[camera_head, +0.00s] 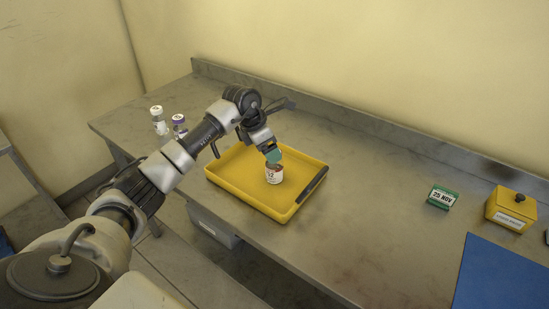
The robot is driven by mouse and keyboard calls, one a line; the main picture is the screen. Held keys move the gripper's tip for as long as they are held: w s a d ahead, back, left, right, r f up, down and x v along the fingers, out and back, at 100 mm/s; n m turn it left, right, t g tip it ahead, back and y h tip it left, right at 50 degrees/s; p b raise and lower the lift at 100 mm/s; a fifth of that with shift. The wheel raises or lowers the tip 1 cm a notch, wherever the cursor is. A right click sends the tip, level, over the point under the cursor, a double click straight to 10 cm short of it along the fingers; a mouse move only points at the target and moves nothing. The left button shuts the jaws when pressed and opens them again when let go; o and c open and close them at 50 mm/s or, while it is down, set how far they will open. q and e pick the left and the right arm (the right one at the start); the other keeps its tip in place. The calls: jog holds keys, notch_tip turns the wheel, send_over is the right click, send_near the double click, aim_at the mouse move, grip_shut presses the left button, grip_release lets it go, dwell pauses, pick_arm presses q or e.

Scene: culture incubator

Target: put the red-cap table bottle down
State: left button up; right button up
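A small bottle (274,175) with a white label and a reddish-brown top shows in the head view over the floor of the yellow tray (227,187). It looks upright, and I cannot tell whether its base touches the tray. My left gripper (273,156), with teal fingertips, is directly above the bottle and overlaps its top. The fingers hide part of the cap, so their grip on it is not clear. My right gripper is not in view.
A white-capped bottle (158,121) and a purple-capped bottle (179,125) stand at the back left. A dark bar (313,185) lies along the tray's right rim. A green date block (442,197), a yellow box (511,208) and a blue mat (500,275) are at right. The bench middle is clear.

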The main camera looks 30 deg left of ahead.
pick_arm(q)
jog(key=v, duration=0.6)
jog(key=shift+r+b, duration=0.2)
jog(key=shift+b, duration=0.15)
